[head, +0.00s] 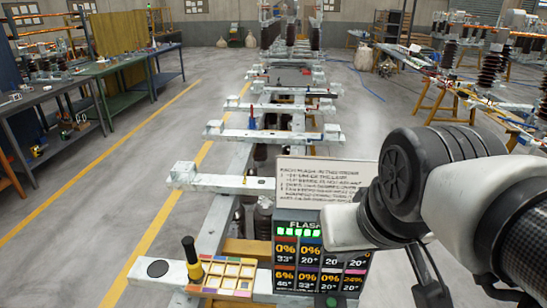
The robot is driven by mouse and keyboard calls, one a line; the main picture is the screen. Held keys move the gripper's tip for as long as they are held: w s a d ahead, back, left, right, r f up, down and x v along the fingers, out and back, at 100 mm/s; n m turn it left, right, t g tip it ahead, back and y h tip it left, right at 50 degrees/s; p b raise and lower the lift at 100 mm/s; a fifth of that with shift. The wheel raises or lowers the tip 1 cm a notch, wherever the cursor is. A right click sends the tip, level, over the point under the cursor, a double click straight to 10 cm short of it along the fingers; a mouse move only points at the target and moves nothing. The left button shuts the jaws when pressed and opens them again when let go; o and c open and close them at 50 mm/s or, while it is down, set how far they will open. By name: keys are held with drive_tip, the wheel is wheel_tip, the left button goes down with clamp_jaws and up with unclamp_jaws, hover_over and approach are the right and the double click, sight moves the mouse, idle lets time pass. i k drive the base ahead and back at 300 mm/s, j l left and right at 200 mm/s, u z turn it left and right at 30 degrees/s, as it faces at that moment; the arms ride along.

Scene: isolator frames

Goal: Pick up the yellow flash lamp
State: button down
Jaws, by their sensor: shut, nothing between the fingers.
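A small upright tool with a black top and a yellow lower part, which looks like the yellow flash lamp (192,258), stands at the lower left of the head view. It is at the left edge of a panel of pale squares with coloured borders (228,276), on a white beam. My arm comes in from the right. My gripper (345,231) is at its end, in front of a display board, well to the right of the lamp and apart from it. It is shut and empty; its fingertips are hard to make out.
The display board (298,262) reads "FLASH" with percentages and degrees; a written sign (312,180) stands above it. White crossbeams (270,136) on a long frame run away behind. Workbenches (135,68) stand left, orange trestles with insulators (490,72) right. Bare floor lies on both sides.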

sight(196, 272)
drive_tip(key=l+z, duration=0.1)
drive_tip(key=z, duration=0.35)
drive_tip(key=l+u, duration=0.15)
drive_tip(key=u, duration=1.4)
drive_tip(key=i+j+z, duration=0.1)
drive_tip(key=j+z, duration=0.25)
drive_tip(key=j, duration=0.1)
